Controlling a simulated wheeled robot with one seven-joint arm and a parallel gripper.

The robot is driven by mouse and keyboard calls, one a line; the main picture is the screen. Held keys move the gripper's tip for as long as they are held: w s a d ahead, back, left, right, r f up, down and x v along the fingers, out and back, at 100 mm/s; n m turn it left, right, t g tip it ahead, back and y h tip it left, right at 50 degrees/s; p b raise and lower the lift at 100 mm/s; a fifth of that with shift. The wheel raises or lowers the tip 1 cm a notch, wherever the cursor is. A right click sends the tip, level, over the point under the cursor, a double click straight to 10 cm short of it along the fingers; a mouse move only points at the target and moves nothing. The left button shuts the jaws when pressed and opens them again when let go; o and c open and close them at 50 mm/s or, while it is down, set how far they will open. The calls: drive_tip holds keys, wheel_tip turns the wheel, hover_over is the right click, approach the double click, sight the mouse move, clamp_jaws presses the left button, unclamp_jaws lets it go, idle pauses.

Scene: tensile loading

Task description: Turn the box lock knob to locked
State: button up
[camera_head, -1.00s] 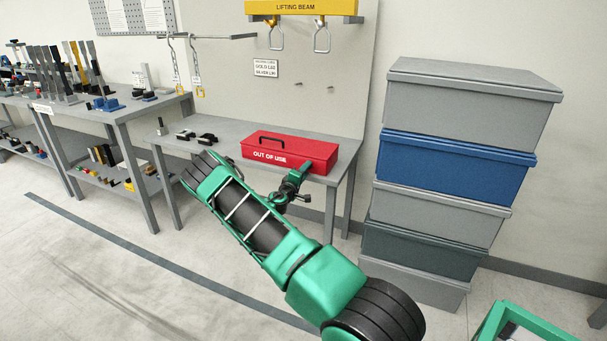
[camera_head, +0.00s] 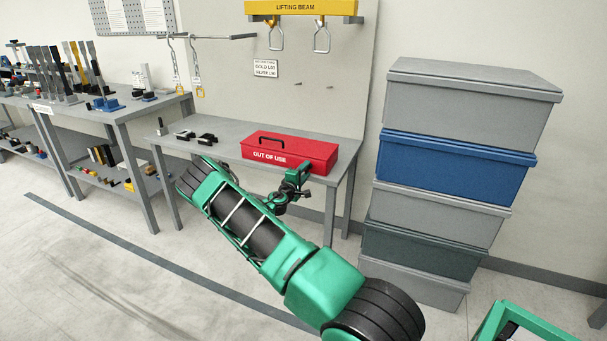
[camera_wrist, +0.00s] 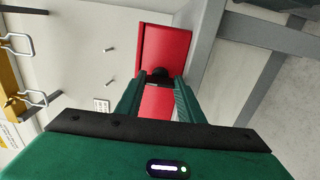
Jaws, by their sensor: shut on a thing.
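The red box (camera_head: 318,156), marked "OUT OF USE", sits on the grey bench with its lid closed and a black handle on top. In the wrist view its red face (camera_wrist: 165,45) lies straight ahead of my gripper. A small dark knob (camera_wrist: 160,74) shows on that face between my fingertips. My gripper (camera_wrist: 158,84) is shut on the knob. In the head view my gripper (camera_head: 296,178) is at the front of the box near its right end. The knob's mark and turned position are hidden by the fingers.
The grey bench (camera_head: 230,130) also holds small black parts (camera_head: 196,137) left of the box. A stack of grey and blue crates (camera_head: 450,165) stands close on the right. The yellow lifting beam (camera_head: 300,8) with hooks hangs above. Floor in front is open.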

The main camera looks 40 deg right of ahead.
drive_tip(key=o, duration=1)
drive_tip(key=shift+w+a+f, duration=0.25)
drive_tip(key=shift+w, duration=0.05)
drive_tip(key=shift+c, duration=0.2)
drive_tip(key=shift+o, duration=0.5)
drive_tip(key=shift+s, duration=0.1)
drive_tip(key=shift+s+d, duration=0.2)
